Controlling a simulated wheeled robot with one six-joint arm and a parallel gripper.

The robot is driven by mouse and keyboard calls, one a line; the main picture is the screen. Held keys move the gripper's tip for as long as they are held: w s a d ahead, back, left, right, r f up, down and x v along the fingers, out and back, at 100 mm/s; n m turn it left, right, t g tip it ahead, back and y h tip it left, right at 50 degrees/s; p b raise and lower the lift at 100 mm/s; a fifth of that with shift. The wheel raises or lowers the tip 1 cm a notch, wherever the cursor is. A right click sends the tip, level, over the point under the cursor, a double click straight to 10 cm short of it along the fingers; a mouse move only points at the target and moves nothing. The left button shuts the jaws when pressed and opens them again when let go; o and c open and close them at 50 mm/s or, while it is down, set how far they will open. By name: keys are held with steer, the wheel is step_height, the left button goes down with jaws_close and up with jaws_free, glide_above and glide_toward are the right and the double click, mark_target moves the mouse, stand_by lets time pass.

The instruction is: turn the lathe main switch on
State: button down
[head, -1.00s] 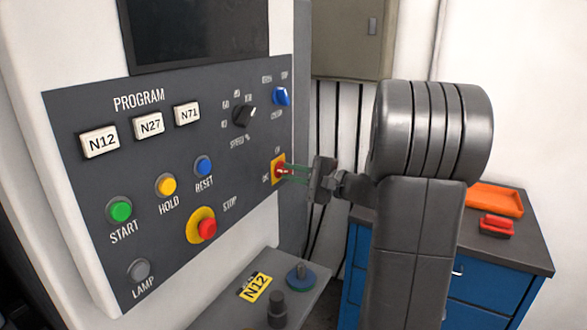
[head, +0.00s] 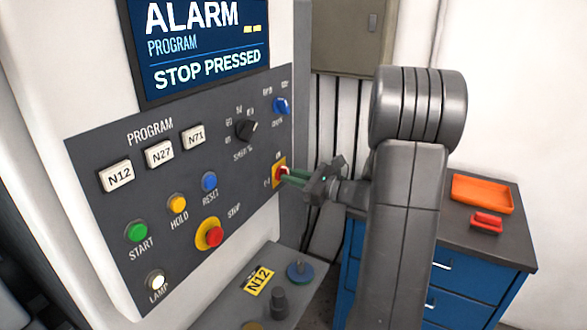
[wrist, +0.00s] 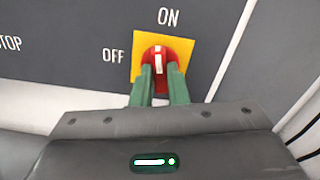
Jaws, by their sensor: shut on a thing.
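The main switch is a red rotary knob on a yellow plate (head: 277,174) at the right edge of the dark control panel. In the wrist view the red knob (wrist: 157,56) has a white mark pointing up toward the ON label (wrist: 168,17); the OFF label (wrist: 113,55) is at its left. My gripper (head: 287,174) reaches the knob from the right, and its green fingers (wrist: 158,90) are shut on it. The fingers hide the knob's lower part. The screen (head: 205,45) is lit and reads ALARM, PROGRAM, STOP PRESSED.
A red stop button (head: 214,236) on a yellow ring and several coloured buttons sit on the panel. The lamp button (head: 156,282) glows white. A ledge below bears an N12 tag (head: 258,281). A blue cabinet (head: 470,270) with an orange tray (head: 482,193) stands right.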

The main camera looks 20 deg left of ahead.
steer(key=shift+m+p, duration=1.05)
steer(key=shift+m, duration=0.35)
steer(key=c, duration=1.4)
jaws_free()
steer(key=shift+c, duration=0.2)
steer(key=s+d+b, duration=0.1)
steer(key=d+b, duration=0.2)
steer(key=d, duration=1)
steer(key=shift+d, duration=0.4)
